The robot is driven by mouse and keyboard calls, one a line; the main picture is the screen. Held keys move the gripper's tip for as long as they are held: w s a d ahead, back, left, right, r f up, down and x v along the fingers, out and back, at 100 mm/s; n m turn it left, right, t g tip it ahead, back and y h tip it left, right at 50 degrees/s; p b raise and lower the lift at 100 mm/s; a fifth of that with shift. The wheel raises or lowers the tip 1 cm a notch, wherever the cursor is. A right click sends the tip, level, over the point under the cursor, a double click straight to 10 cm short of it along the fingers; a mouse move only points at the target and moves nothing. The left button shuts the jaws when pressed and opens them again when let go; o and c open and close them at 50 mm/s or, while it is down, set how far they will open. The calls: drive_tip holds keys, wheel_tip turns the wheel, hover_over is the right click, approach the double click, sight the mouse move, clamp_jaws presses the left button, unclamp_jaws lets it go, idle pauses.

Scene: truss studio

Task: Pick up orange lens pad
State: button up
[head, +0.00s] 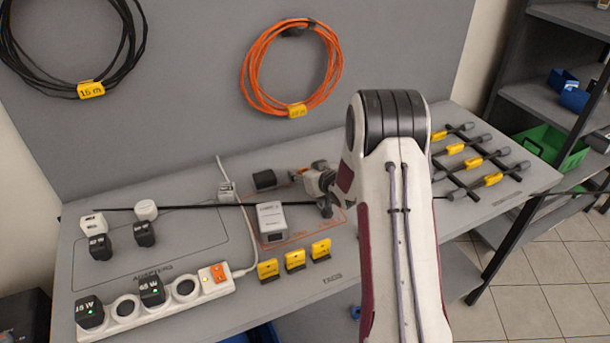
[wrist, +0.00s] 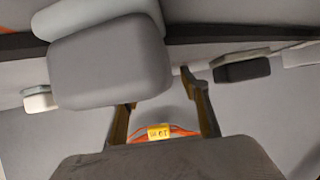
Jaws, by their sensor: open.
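I cannot make out an orange lens pad for certain in either view. In the head view, my gripper (head: 318,187) is low over the middle of the table, partly hidden behind my arm. It is close to an orange-outlined area (head: 335,225) and to the right of a white and grey labelled block (head: 272,221). In the wrist view, my gripper (wrist: 162,100) has its two fingers spread apart, with no held object seen between them. A large rounded grey block (wrist: 110,65) fills the upper left there and hides part of the left finger.
A black block (head: 264,180) stands behind the labelled block. Yellow tags (head: 295,260) stand at the front edge. A power strip (head: 160,303) and adapters (head: 99,246) are at left. A dark rack with yellow clips (head: 474,162) is at right. A black rod (head: 190,206) crosses the table.

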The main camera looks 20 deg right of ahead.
idle(0.4)
drive_tip(key=c, duration=1)
drive_tip(key=shift+r, duration=0.15)
drive_tip(key=shift+r, duration=4.9)
